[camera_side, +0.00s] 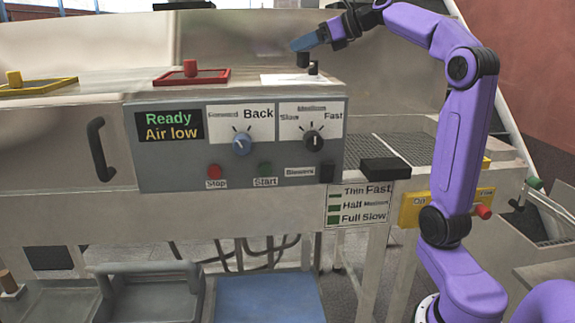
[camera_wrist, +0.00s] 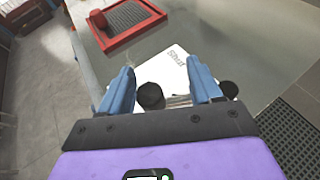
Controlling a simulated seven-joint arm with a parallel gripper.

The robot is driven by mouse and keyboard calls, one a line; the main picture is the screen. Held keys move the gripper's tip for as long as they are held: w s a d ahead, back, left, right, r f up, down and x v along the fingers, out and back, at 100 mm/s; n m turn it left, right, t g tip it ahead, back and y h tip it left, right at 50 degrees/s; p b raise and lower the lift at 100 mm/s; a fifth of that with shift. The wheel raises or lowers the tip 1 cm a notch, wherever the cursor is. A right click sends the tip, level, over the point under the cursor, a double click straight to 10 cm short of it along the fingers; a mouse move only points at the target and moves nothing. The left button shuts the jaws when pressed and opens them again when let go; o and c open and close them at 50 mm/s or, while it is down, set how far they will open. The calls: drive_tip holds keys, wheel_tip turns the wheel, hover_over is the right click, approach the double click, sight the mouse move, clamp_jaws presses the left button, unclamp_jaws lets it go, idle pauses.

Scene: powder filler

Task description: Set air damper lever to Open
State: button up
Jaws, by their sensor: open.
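A white card (camera_wrist: 172,70) with the word "Shut" lies on the machine top. The same card (camera_side: 275,79) shows edge-on in the side view. Two black knobs stand at it: one (camera_wrist: 150,95) appears between my fingers in the wrist view, the other (camera_wrist: 229,88) right of my right finger. I cannot tell for sure which is the air damper lever's knob. My gripper (camera_wrist: 160,85) is open, its blue fingers pointing toward the card.
The control panel (camera_side: 200,162) below reads "Ready" and "Air low". A red frame with a red knob (camera_side: 191,68) and a yellow frame (camera_side: 38,86) lie left on the top. A grating (camera_side: 395,148) and black block (camera_side: 386,169) are right of the panel.

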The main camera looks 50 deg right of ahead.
drive_tip(key=v, duration=0.9)
drive_tip(key=n+g+y, duration=0.2)
drive_tip(key=n, duration=0.4)
hover_over(292, 85)
drive_tip(key=s+d, duration=0.3)
wheel_tip(292, 85, down, 6)
drive_tip(key=shift+s+d+r, duration=0.1)
drive_tip(key=shift+d+r, duration=0.05)
drive_tip(key=shift+r, duration=0.05)
drive_tip(key=a+f+n, duration=0.2)
drive_tip(key=a+f+n+g+y, duration=0.1)
drive_tip(key=a+f+n, duration=0.1)
drive_tip(key=a, duration=0.1)
drive_tip(key=a+f+n+g+y, duration=0.1)
drive_tip(key=a+n, duration=0.1)
drive_tip(key=a, duration=0.1)
drive_tip(key=shift+s+f, duration=0.2)
drive_tip(key=shift+f, duration=0.2)
drive_tip(key=s+a+f+n+g, duration=0.5)
drive_tip(key=s+a+f+n, duration=0.3)
drive_tip(key=a+f+n, duration=0.3)
drive_tip(key=shift+a+f+n+g, duration=0.4)
drive_tip(key=shift+f+n, duration=0.2)
drive_tip(key=shift+f, duration=0.05)
